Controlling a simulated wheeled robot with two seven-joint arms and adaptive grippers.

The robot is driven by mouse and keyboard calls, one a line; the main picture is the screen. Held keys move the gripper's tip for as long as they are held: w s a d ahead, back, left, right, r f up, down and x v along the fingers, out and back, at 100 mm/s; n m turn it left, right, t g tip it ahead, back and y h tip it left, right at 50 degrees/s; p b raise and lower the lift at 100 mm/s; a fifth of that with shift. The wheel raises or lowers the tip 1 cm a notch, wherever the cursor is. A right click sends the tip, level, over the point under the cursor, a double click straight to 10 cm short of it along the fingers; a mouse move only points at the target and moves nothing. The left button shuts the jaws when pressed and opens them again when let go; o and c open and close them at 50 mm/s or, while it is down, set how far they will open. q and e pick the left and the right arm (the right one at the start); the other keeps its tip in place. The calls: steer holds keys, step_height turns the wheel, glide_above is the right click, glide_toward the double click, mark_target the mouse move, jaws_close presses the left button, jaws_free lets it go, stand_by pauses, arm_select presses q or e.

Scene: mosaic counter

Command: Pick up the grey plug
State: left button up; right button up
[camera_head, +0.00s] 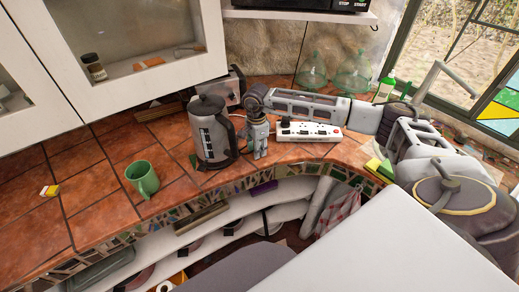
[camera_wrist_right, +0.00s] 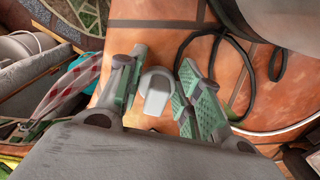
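The grey plug (camera_wrist_right: 156,92) shows in the right wrist view as a light grey, rounded piece lying on the terracotta tiles. My right gripper (camera_wrist_right: 158,84) is open, with its green-padded fingers on either side of the plug. A small gap shows on the right side; contact on the left side is hard to tell. In the head view my right gripper (camera_head: 259,154) points down at the counter, just right of the kettle, and I cannot make out the plug there. My left gripper is not in view.
The grey kettle (camera_head: 213,134) stands close left of my right gripper. A white power strip (camera_head: 310,132) lies to its right, behind it. A green mug (camera_head: 143,178) stands farther left. A dark cord (camera_wrist_right: 258,42) curves over the tiles. The front counter edge is close.

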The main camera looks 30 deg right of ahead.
steer(key=shift+c, duration=0.3)
steer(key=shift+r, duration=0.85)
step_height(320, 180, up, 7)
steer(key=shift+f+b, duration=0.1)
steer(key=shift+b, duration=0.55)
steer(key=shift+r, duration=0.75)
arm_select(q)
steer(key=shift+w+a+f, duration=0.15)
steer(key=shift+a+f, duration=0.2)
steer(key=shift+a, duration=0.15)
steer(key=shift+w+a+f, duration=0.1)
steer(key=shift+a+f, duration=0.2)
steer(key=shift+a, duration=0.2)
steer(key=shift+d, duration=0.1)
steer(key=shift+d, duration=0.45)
